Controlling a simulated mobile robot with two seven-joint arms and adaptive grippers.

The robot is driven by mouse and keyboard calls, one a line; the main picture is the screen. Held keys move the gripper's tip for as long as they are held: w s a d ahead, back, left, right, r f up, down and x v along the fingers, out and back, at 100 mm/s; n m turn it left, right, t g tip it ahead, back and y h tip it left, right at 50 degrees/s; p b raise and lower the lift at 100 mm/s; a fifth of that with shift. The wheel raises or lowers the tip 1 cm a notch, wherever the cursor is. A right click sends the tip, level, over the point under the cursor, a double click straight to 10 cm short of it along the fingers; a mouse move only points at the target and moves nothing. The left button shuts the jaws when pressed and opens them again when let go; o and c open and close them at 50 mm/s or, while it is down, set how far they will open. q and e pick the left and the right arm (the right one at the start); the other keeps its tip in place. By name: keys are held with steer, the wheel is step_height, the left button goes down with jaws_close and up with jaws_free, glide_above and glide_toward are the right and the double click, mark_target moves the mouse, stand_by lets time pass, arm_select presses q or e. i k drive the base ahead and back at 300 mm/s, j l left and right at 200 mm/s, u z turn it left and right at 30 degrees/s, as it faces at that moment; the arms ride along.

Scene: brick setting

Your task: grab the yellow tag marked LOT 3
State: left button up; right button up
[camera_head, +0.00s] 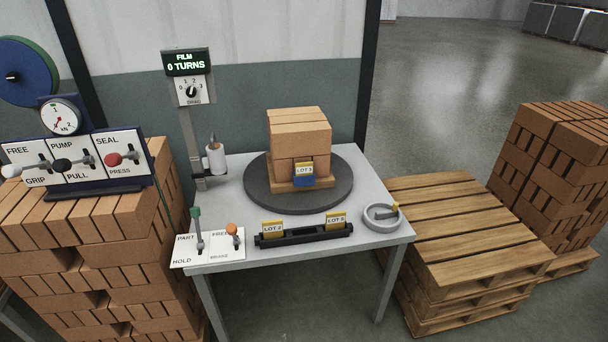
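A yellow tag whose label reads LOT 3 (304,168) stands upright in a blue holder (304,182) at the front of a small brick stack (299,127). The stack sits on a wooden base on a dark round turntable (256,190) on the grey table. Two more yellow tags stand in a black rack (304,236) at the table's front: LOT 2 (272,228) on the left, and one on the right (336,220) whose number is too small to read surely. Neither of my grippers is in view.
A lever panel (215,250) is at the table's front left, a round grey dish (377,224) at the front right. Brick piles flank the table; wooden pallets (460,225) stand right.

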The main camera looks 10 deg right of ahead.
mark_target(302, 168)
steer(key=i+l+z, duration=0.15)
steer(key=i+l, duration=0.15)
steer(key=l, duration=0.15)
steer(key=i+l+z, duration=0.1)
steer(key=i+l, duration=0.25)
steer(key=l, duration=0.1)
